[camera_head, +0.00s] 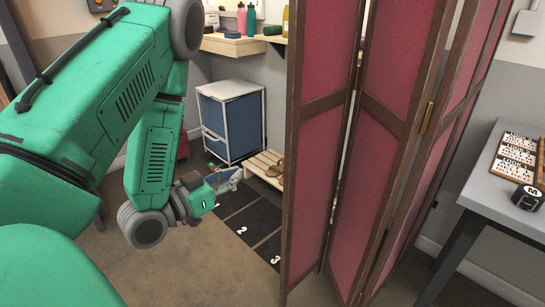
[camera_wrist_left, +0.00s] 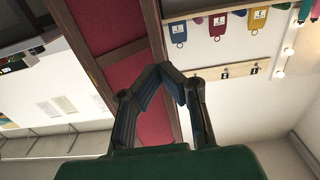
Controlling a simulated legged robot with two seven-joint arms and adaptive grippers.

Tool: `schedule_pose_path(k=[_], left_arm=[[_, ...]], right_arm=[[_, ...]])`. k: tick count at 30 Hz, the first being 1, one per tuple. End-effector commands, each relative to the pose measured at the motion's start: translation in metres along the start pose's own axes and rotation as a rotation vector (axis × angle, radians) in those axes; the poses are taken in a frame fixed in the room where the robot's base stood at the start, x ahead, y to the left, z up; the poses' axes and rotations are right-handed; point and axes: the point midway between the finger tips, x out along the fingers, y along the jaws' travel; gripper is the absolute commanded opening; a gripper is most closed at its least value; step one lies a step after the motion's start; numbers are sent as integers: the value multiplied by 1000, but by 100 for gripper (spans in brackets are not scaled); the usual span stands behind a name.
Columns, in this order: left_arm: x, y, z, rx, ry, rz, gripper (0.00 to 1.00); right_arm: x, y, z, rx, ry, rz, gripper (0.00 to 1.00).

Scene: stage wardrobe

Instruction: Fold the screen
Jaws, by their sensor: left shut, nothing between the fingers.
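The folding screen (camera_head: 335,75) stands upright at centre right, with red fabric panels in dark wooden frames. Its panels are partly folded in a zigzag, joined by brass hinges. My left gripper (camera_head: 236,174) is left of the screen's nearest panel, apart from it in the head view. In the left wrist view the screen (camera_wrist_left: 100,20) runs behind the fingers. The left gripper's fingertips (camera_wrist_left: 172,72) meet, with nothing between them. The screen's far side is partly hidden by its own panels. My right gripper is not in view.
A blue-fronted cabinet (camera_head: 231,122) and a wooden slatted bench (camera_head: 262,166) stand behind. A dark numbered mat (camera_head: 252,222) lies on the floor. A grey table (camera_head: 490,190) is close on the screen's right. A shelf (camera_head: 232,46) with bottles is at the back.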

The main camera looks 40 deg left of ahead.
Motion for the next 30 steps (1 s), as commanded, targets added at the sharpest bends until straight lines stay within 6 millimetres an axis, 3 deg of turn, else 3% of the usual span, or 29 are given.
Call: schedule_pose_path(k=[8, 21, 30], left_arm=[[21, 0, -2, 12, 4, 8, 0], [111, -2, -1, 7, 10, 4, 0], [137, -1, -2, 5, 6, 1, 0]], right_arm=[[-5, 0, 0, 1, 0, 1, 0], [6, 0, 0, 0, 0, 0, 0], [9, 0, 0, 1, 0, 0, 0]])
